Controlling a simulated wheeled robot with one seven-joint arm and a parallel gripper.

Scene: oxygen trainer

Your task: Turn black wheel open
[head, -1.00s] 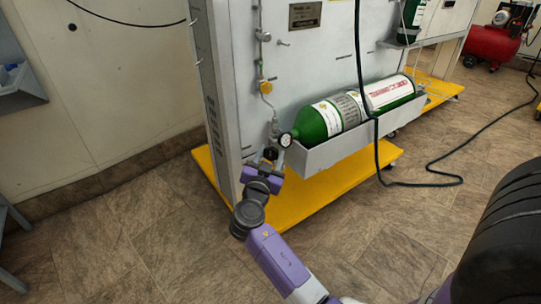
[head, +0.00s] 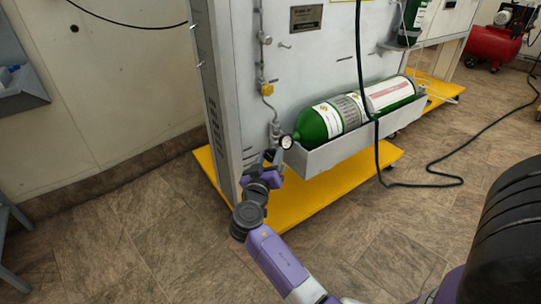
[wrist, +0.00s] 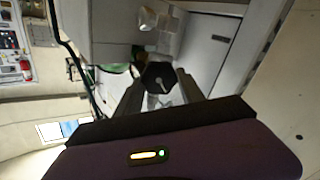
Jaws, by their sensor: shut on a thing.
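The black wheel (wrist: 158,77) is a dark, faceted knob with a pale mark on its face. In the wrist view it sits between my two fingers, which are shut on its sides. In the head view the wheel (head: 269,156) is small and dark at the lower end of the panel's pipework, left of the green cylinder's gauge. My gripper (wrist: 160,84) also shows in the head view (head: 266,168), where its purple body partly hides the wheel. How far the wheel is turned cannot be told.
A green cylinder (head: 320,122) lies in a grey tray (head: 335,150) just right of the wheel, with a round gauge (head: 286,141) at its end. A yellow base (head: 330,187) lies below. A black hose (head: 375,145) hangs in front of the tray.

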